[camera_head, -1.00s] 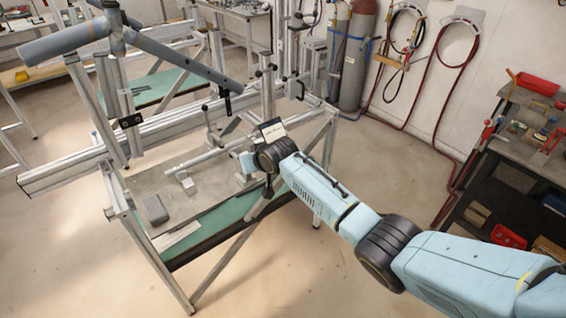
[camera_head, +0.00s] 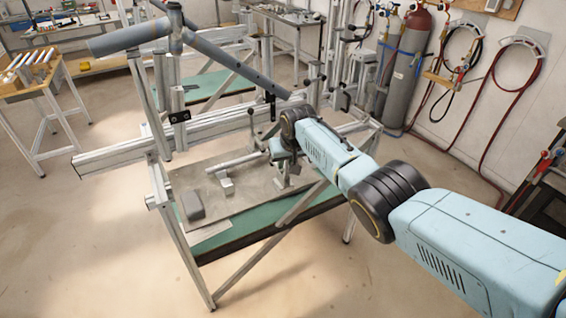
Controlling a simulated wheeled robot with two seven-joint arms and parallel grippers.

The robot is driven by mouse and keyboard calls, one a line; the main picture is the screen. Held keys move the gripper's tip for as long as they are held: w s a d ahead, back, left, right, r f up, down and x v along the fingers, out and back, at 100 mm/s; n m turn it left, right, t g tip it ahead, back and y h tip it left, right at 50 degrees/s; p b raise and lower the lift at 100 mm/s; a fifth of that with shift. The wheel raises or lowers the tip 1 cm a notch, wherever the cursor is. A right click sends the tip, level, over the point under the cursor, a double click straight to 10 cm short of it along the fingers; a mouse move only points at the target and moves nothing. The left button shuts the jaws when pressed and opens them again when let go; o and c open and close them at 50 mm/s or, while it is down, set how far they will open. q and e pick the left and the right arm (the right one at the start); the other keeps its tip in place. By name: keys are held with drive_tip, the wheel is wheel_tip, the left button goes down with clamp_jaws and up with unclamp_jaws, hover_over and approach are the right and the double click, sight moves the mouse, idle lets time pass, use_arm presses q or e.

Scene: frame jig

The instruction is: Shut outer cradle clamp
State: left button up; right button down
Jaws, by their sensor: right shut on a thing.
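A grey frame tube (camera_head: 236,163) lies on the jig's lower plate, resting on a small block (camera_head: 226,184). A clamp upright with a black knob (camera_head: 250,113) stands behind the tube's right end. My right gripper (camera_head: 279,152) is at the right end of the tube, beside this clamp, pointing left and down. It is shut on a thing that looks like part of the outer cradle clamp. The wrist and forearm hide most of the fingers and what they hold, so the clamp's exact position cannot be told. My left gripper is not in view.
A large grey bicycle-like frame (camera_head: 175,35) sits above the jig's long aluminium rail (camera_head: 125,153). A grey block (camera_head: 188,205) lies on the plate's front left. Gas cylinders (camera_head: 408,75) and hoses stand at the right wall. The floor in front is clear.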

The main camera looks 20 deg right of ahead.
drive_tip(key=c, duration=1.5)
unclamp_jaws()
drive_tip(key=shift+f, duration=0.1)
drive_tip(key=shift+s+r+p, duration=0.15)
drive_tip(key=shift+r+p, duration=0.3)
drive_tip(key=shift+r, duration=0.2)
drive_tip(key=p+v, duration=0.1)
drive_tip(key=v, duration=0.3)
drive_tip(key=shift+s+r, duration=0.1)
drive_tip(key=shift+r, duration=0.1)
drive_tip(key=v, duration=0.7)
drive_tip(key=shift+r, duration=0.25)
drive_tip(key=shift+s, duration=0.15)
drive_tip(key=shift+c, duration=0.2)
